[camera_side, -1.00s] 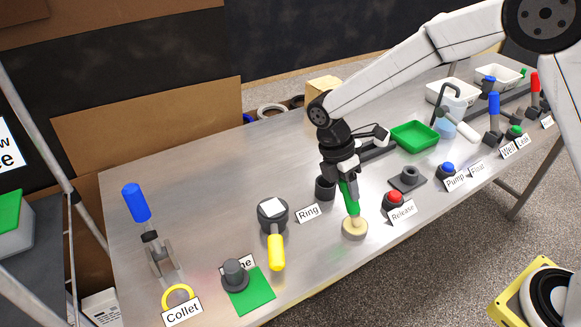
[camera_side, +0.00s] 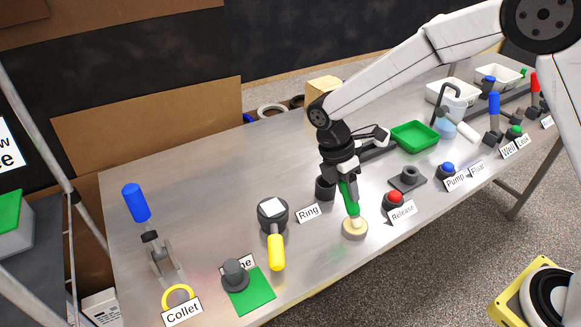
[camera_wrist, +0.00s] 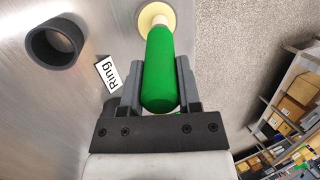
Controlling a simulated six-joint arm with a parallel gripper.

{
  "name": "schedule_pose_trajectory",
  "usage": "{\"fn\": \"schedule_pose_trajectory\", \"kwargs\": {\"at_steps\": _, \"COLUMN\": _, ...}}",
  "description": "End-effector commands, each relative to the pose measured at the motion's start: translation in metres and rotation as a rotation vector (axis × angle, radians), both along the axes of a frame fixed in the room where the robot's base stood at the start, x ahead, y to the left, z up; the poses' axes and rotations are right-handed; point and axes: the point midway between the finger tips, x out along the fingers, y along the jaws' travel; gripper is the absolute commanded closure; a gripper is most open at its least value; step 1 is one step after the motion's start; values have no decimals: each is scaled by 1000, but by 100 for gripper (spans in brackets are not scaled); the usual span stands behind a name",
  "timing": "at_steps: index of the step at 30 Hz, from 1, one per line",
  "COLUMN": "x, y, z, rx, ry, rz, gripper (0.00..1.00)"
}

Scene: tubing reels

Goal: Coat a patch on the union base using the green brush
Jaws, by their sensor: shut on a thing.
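The green brush (camera_side: 350,198) is in my gripper (camera_side: 346,180), which is shut on its handle. The brush points down, slightly tilted, with its pale lower end at a round cream disc (camera_side: 355,230) on the table. In the wrist view the green handle (camera_wrist: 159,70) lies between the fingers of my gripper (camera_wrist: 160,66), with the cream disc (camera_wrist: 148,13) beyond it. I cannot tell whether the disc is part of the brush or a separate stand. A dark square plate with a hollow fitting (camera_side: 408,178), possibly the union base, sits to the right of the brush. No coated patch is discernible.
A dark ring (camera_wrist: 55,43) stands close behind my gripper. A red button (camera_side: 395,198) and the Release label (camera_side: 402,213) are near on the right. A yellow-handled tool (camera_side: 276,252) lies left. A green tray (camera_side: 414,135) is farther back. The left rear table is clear.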

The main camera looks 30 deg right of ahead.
Motion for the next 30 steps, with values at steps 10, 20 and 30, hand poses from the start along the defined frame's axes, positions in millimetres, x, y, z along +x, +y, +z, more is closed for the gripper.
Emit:
{"fn": "schedule_pose_trajectory", "kwargs": {"at_steps": 10, "x": 0, "y": 0, "z": 18, "rx": 1, "ry": -2, "rz": 0, "gripper": 100}}
{"fn": "schedule_pose_trajectory", "kwargs": {"at_steps": 20, "x": 1, "y": 0, "z": 37, "rx": 1, "ry": -2, "rz": 0, "gripper": 100}}
{"fn": "schedule_pose_trajectory", "kwargs": {"at_steps": 30, "x": 0, "y": 0, "z": 56, "rx": 1, "ry": -1, "rz": 0, "gripper": 100}}
